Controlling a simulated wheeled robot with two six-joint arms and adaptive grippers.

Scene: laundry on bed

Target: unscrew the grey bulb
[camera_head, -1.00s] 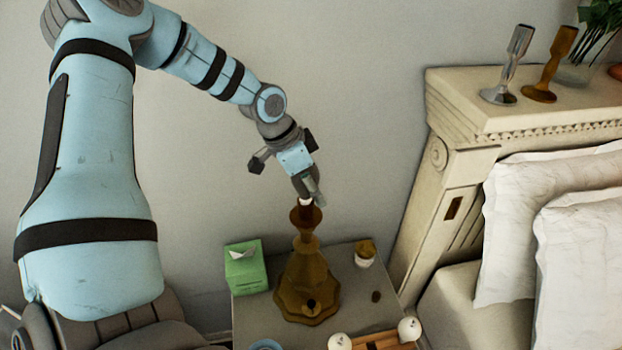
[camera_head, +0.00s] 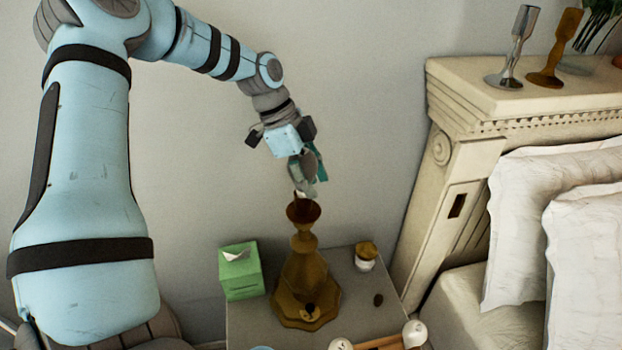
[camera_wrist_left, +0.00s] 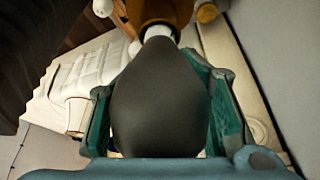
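The grey bulb (camera_wrist_left: 160,100) fills the middle of the left wrist view, its pale base towards the brown lamp (camera_wrist_left: 158,12). In the head view the bulb (camera_head: 297,172) is partly hidden by my fingers, just above the lamp's flared top. The brown lamp (camera_head: 305,275) stands upright on the nightstand. My left gripper (camera_head: 308,170) comes down from above, with a teal finger close against each side of the bulb, and looks shut on it. How far the base sits in the socket is not clear. My right gripper is not in view.
On the nightstand (camera_head: 352,310) are a green tissue box (camera_head: 240,275) at left and a small brown-topped jar (camera_head: 366,255) at right. White round things (camera_head: 415,334) are at the front edge. The bed's headboard (camera_head: 445,190) rises at right, bearing two candlesticks.

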